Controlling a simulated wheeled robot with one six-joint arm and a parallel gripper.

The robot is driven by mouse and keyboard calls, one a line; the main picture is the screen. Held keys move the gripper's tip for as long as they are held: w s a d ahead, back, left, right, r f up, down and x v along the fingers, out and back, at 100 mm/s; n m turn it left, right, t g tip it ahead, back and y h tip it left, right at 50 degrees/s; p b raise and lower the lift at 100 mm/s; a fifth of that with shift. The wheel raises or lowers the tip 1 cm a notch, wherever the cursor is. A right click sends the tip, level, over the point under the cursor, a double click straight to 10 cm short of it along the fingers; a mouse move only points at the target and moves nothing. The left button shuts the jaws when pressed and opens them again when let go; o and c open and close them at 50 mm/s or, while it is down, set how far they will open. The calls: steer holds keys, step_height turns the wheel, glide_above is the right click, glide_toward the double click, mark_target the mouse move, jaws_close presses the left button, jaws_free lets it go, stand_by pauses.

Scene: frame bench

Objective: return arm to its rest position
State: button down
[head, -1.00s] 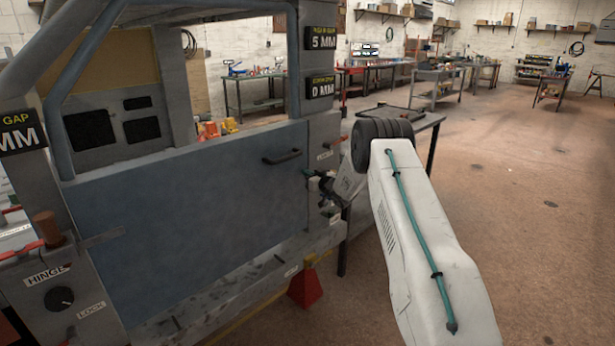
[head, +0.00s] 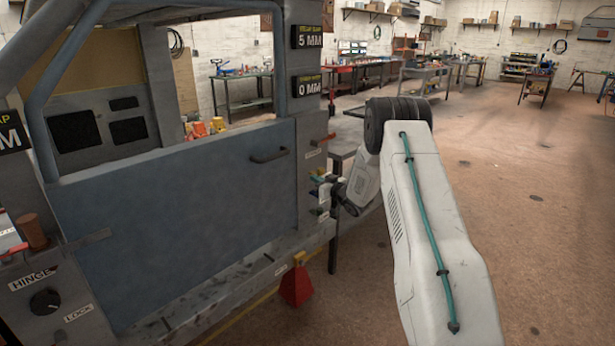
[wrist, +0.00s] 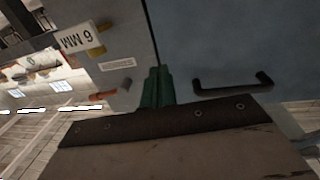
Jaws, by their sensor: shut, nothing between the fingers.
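My arm (head: 435,220) stretches forward at the right of the head view, with its white link and teal cable in front. The dark wrist is bent toward the post beside the blue door panel (head: 190,205). My gripper (head: 322,184) is small in the head view, close to that post, and partly covered by the wrist. In the wrist view its green fingers (wrist: 157,88) are together and hold nothing. They point at the area between the post and the door's dark handle (wrist: 235,84). I cannot tell whether they touch the post.
The grey post (head: 312,130) carries two display signs. The door handle (head: 270,155) is left of my gripper. A grey table (head: 350,140) stands behind the wrist. Open floor (head: 530,230) lies to the right.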

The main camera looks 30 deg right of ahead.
steer(key=shift+s+d, duration=0.2)
steer(key=shift+s, duration=0.6)
steer(key=shift+s+d, duration=0.15)
steer(key=shift+s, duration=0.65)
